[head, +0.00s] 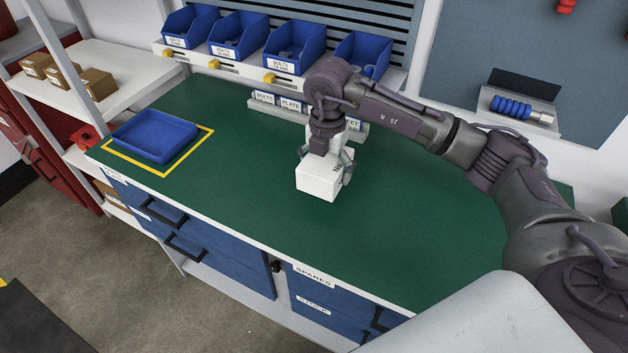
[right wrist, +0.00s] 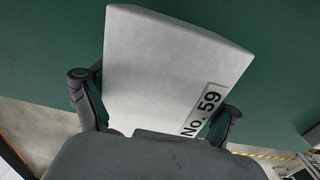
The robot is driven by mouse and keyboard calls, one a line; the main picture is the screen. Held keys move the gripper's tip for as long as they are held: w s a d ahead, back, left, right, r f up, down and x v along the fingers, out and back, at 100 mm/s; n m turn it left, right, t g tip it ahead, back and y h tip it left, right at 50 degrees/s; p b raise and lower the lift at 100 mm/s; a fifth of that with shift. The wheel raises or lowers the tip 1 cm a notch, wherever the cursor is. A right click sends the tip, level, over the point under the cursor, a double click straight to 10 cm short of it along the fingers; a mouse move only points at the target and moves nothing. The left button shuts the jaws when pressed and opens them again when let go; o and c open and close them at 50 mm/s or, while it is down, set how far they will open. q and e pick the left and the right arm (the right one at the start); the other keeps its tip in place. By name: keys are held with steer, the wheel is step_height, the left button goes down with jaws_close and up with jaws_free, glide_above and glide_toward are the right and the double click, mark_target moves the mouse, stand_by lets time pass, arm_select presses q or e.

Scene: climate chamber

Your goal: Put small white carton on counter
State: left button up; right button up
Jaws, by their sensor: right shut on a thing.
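The small white carton (head: 318,179) is over the green counter (head: 240,200) near the middle of the head view. My right gripper (head: 325,160) comes down from above and is shut on the carton, one finger on either side. In the right wrist view the carton (right wrist: 165,75) fills the middle and carries a label reading "No. 59". My right gripper's fingers (right wrist: 155,105) show at its left and right sides. I cannot tell whether the carton's underside touches the counter. My left gripper is not in view.
A blue tray (head: 155,136) sits inside a yellow outline at the counter's left end. Blue bins (head: 292,48) stand on a ledge at the back, above small labelled holders (head: 278,103). The counter's front and right middle are clear.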

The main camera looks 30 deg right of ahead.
steer(key=shift+w+a+f, duration=0.25)
steer(key=shift+a+f, duration=0.6)
steer(key=shift+a, duration=0.2)
step_height(320, 180, down, 3)
steer(key=shift+f+p, duration=0.15)
steer(key=shift+p, duration=0.5)
steer(key=shift+d+f, duration=0.1)
steer(key=shift+f, duration=0.25)
steer(key=o, duration=1.1)
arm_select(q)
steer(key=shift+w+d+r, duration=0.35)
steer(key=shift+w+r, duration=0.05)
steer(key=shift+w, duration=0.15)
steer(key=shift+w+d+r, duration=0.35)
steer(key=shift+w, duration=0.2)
